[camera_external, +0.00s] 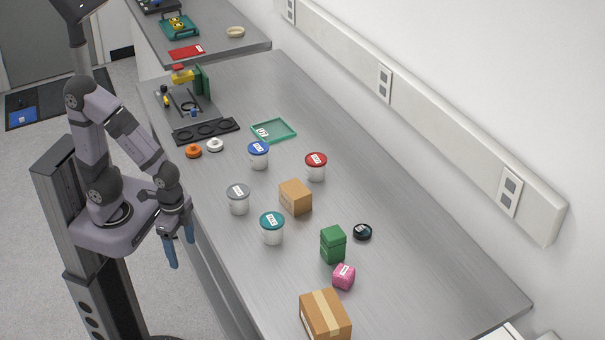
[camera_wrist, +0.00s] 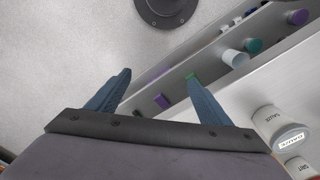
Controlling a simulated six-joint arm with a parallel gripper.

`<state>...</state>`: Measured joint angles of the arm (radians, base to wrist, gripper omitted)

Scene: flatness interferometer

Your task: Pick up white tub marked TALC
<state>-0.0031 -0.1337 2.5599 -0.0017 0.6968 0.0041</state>
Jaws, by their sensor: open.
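Several white tubs with coloured lids stand upright on the bench in the external view: a grey-lidded tub (camera_external: 238,200), a teal-lidded tub (camera_external: 272,229), a blue-lidded tub (camera_external: 259,156) and a red-lidded tub (camera_external: 316,167). Their lid labels are too small to read, so I cannot tell which is marked TALC. My gripper (camera_external: 180,252) is open and empty, fingers down, off the bench's left edge and apart from every tub. In the wrist view my gripper (camera_wrist: 158,77) shows nothing between its fingers. Two labelled white tubs (camera_wrist: 264,120) (camera_wrist: 299,166) show at lower right.
A cardboard box (camera_external: 295,197) stands close beside the grey- and teal-lidded tubs. A green container (camera_external: 333,245), a pink block (camera_external: 344,276), a black round item (camera_external: 362,232) and a larger carton (camera_external: 325,316) stand nearer. A teal tray (camera_external: 274,130) lies farther back. The bench's right side is clear.

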